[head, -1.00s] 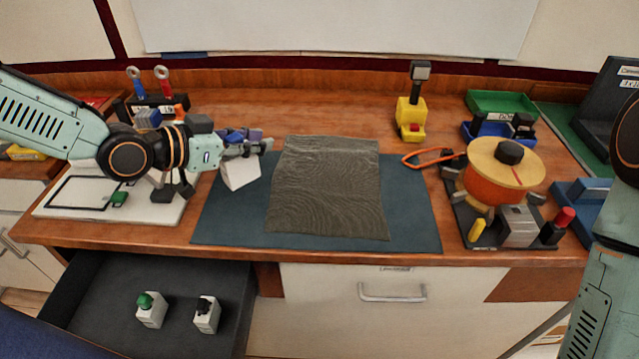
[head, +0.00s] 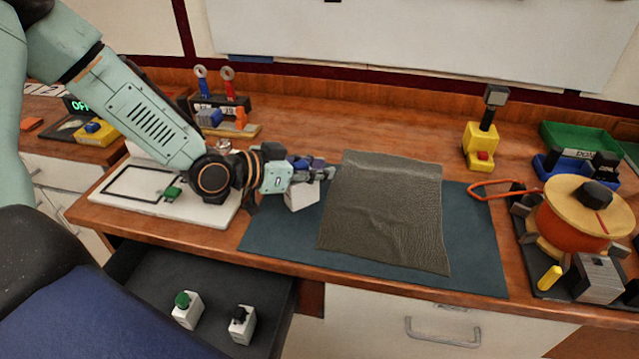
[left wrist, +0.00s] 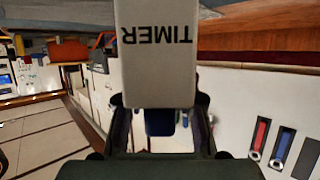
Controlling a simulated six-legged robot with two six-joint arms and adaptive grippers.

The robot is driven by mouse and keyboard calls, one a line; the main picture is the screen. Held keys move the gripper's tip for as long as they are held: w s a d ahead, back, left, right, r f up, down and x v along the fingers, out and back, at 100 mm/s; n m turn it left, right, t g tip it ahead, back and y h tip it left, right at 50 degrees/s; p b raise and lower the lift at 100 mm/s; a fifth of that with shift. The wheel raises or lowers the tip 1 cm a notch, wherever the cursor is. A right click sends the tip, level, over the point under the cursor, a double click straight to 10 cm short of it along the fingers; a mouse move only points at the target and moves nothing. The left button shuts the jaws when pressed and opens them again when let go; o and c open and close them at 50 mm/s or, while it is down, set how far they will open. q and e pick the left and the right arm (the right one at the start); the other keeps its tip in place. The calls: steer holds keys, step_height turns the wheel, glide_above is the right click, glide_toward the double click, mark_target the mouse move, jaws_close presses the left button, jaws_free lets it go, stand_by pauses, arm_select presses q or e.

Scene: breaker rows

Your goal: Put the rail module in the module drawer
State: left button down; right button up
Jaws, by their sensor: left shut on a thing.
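The rail module, a white block (head: 302,197), is at the left part of the blue mat. In the left wrist view it (left wrist: 155,75) is a pale block marked TIMER, upside down in the picture, between my fingers. My left gripper (head: 318,172) is shut on it; I cannot tell whether the module touches the mat. The module drawer (head: 165,270) is open below the table's front edge, in front and to the left of the gripper. In it stand a white module with a green knob (head: 187,310) and one with a black knob (head: 242,325). My right gripper is not in view.
A wrinkled grey cloth (head: 385,215) lies on the blue mat (head: 475,235), right of the gripper. A white board (head: 115,195) with a green piece lies left. An orange spool (head: 575,225) stands at the right. The drawer has bare floor around its modules.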

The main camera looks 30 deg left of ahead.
arm_select(q)
steer(key=f, duration=0.1)
steer(key=f+b, duration=0.1)
steer(key=shift+s+f, duration=0.2)
steer(key=shift+f, duration=0.15)
steer(key=shift+d+f, duration=0.1)
steer(key=shift+f, duration=0.05)
steer(key=shift+d, duration=0.15)
steer(key=shift+w, duration=0.1)
steer(key=shift+w+a+f, duration=0.1)
steer(key=shift+a+f, duration=0.1)
steer(key=c, duration=1.2)
jaws_free()
steer(key=shift+r, duration=0.1)
steer(key=shift+o, duration=1.1)
steer(key=shift+d, duration=0.15)
